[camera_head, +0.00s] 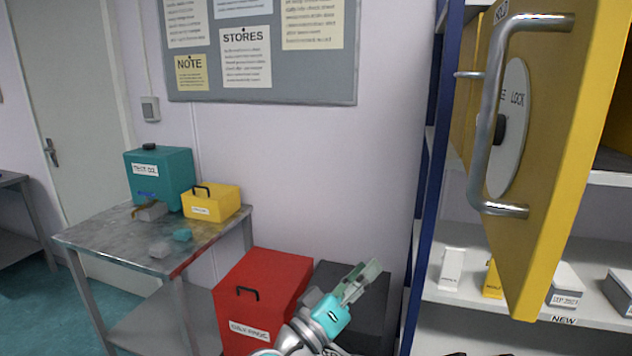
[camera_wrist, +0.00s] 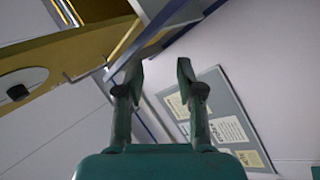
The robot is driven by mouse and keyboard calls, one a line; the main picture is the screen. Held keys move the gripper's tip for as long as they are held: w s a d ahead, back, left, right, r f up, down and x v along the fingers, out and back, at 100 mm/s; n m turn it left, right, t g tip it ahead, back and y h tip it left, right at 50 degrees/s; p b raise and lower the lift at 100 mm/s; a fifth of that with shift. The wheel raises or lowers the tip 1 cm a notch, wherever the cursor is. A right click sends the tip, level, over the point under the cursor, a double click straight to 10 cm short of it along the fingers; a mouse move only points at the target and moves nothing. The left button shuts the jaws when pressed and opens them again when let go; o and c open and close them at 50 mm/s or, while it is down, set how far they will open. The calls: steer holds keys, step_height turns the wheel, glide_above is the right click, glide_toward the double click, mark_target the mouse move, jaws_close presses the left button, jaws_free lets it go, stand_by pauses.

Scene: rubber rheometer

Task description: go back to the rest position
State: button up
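My gripper (camera_head: 362,277) is low in the middle of the head view, in front of the grey wall and above a dark box. In the wrist view my gripper (camera_wrist: 158,74) has its two fingers apart with nothing between them. My arm comes up from the bottom edge of the head view. The wrist view also shows the notice board (camera_wrist: 222,118) and a yellow door at the upper left, both tilted.
A yellow door (camera_head: 562,165) with a metal handle stands open at the right, before a shelf unit (camera_head: 437,200). A red box (camera_head: 262,298) and dark box (camera_head: 372,318) stand below. A metal table (camera_head: 120,238) at left holds teal and yellow boxes.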

steer(key=s+d+f+n+t+y, duration=0.1)
steer(key=d+f+n+y, duration=0.2)
steer(key=f, duration=0.6)
steer(key=s+d+f+n+t+y, duration=0.1)
steer(key=s+f+n+t+y, duration=0.2)
steer(key=f, duration=0.6)
steer(key=s+d+f+n+g+y, duration=0.3)
steer(key=s+f+y, duration=0.4)
steer(key=s+f, duration=0.6)
steer(key=s+d+f+m+g+y, duration=0.1)
steer(key=s+f+m+y, duration=0.1)
steer(key=s, duration=0.9)
steer(key=s+d+f+m+y, duration=0.1)
steer(key=s+m+y, duration=0.15)
steer(key=s, duration=0.95)
steer(key=s+d+r+m+h, duration=0.1)
steer(key=s+r+m, duration=0.2)
steer(key=s+r, duration=0.2)
steer(key=shift+s+d+r+m, duration=0.15)
steer(key=shift+s+r+m, duration=0.2)
steer(key=shift+s, duration=0.75)
